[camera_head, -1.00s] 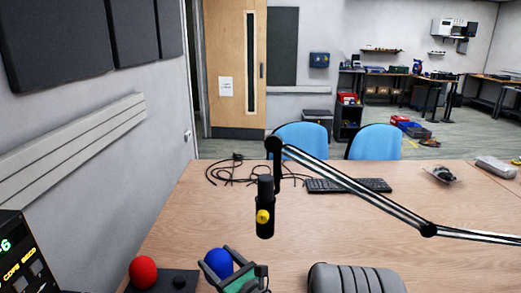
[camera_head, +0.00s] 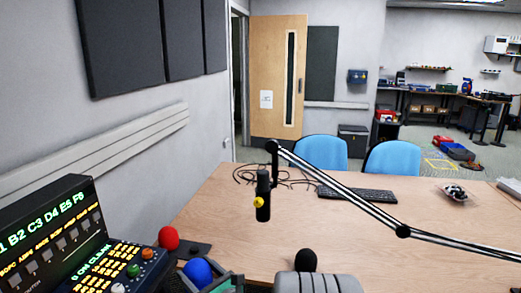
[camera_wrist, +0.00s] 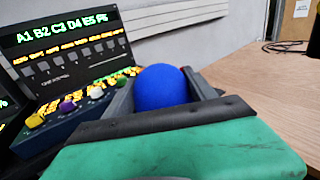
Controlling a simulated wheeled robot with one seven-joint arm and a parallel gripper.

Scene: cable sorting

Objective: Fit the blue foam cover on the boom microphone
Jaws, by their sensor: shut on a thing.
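The blue foam cover (camera_head: 197,272) is between the fingers of my gripper (camera_head: 208,278) at the bottom of the head view. In the wrist view the blue foam cover (camera_wrist: 162,87) sits between the dark fingers, its rounded top showing; its lower part is hidden. My gripper is shut on it. The boom microphone (camera_head: 263,197) is a black upright cylinder with a yellow knob, hanging from the jointed boom arm (camera_head: 340,188) over the table. It is above and to the right of my gripper in the head view, apart from it, with no cover on its top.
A lit control console (camera_head: 60,240) stands at the left. Coiled cables (camera_head: 245,174) and a keyboard (camera_head: 357,194) lie farther back. The wooden table (camera_head: 220,215) around the microphone is mostly clear.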

